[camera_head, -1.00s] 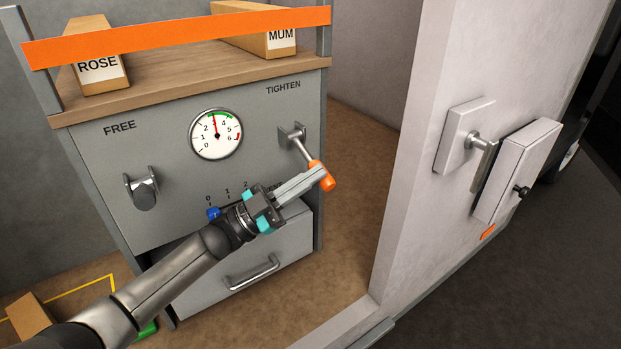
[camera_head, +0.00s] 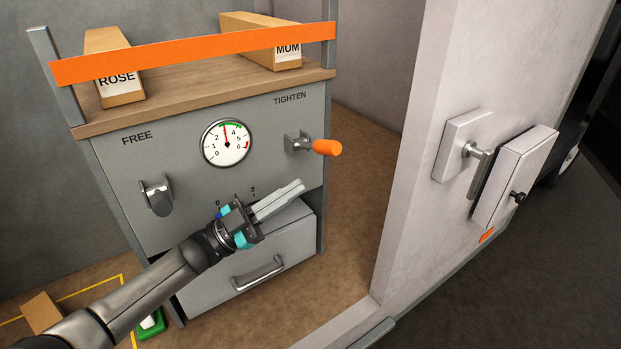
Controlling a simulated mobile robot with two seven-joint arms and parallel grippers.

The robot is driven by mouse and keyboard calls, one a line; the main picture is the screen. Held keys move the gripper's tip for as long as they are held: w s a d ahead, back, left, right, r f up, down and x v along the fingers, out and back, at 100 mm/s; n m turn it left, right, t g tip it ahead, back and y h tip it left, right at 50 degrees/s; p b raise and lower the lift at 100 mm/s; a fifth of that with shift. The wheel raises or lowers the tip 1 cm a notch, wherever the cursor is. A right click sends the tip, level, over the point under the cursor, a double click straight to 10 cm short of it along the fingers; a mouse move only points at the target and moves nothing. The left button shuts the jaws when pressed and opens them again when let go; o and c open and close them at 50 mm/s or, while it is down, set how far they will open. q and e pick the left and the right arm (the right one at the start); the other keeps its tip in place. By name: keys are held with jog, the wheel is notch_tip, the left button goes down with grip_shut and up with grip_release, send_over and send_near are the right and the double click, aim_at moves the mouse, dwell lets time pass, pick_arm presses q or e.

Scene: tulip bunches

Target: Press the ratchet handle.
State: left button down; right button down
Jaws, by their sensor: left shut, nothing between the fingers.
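The ratchet handle (camera_head: 326,147) has an orange grip on a metal stem, mounted under the word TIGHTEN on the grey cabinet's front. It sticks out toward the viewer and to the right. My left gripper (camera_head: 299,187) is shut and empty, below and a little left of the orange grip, apart from it. The round gauge (camera_head: 227,143) left of the handle has its red needle pointing almost straight up, near the start of the green band. My right gripper is not in view.
A metal knob (camera_head: 157,196) sits under FREE. My gripper hides part of a numbered dial. The lower drawer (camera_head: 240,280) stands out below it. A pale wall (camera_head: 420,190) with a lever handle and small box is to the right. Brown floor lies clear between cabinet and wall.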

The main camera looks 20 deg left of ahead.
pick_arm(q)
jog(key=v, duration=0.4)
jog(key=shift+s, duration=0.15)
jog(key=shift+d, duration=0.1)
dwell(0.7)
